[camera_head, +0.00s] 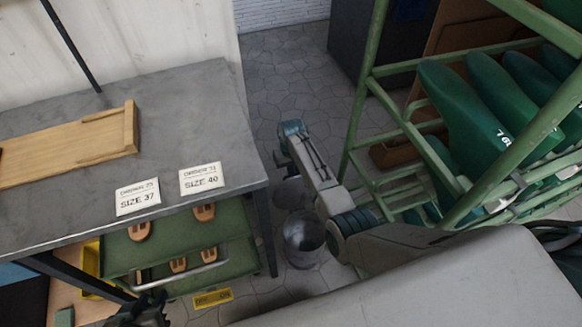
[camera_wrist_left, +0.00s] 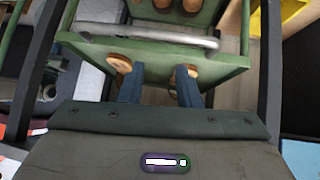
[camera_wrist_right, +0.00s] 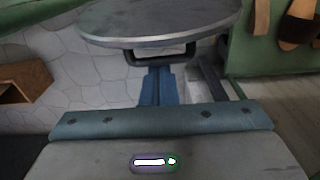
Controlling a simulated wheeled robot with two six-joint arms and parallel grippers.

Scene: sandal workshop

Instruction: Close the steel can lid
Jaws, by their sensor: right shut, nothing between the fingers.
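The steel can (camera_head: 303,246) stands on the floor right of the workbench, partly hidden by my right arm. A grey round shape behind it, likely its lid (camera_head: 292,192), looks raised. In the right wrist view a grey disc (camera_wrist_right: 160,22), seemingly this lid, fills the top, with a dark bracket at its near edge. My right gripper (camera_wrist_right: 158,72) is shut and empty, its blue fingertips close to this bracket; contact cannot be told. My left gripper (camera_wrist_left: 158,72) is open and empty before a green drawer, and shows dark at the bottom left of the head view (camera_head: 142,312).
The grey workbench (camera_head: 80,105) holds a wooden board (camera_head: 70,147) and two size cards. Green drawers (camera_head: 180,268) with sandal soles sit beneath it. A green rack (camera_head: 360,110) with green shoe lasts stands at the right. Floor behind the can is clear.

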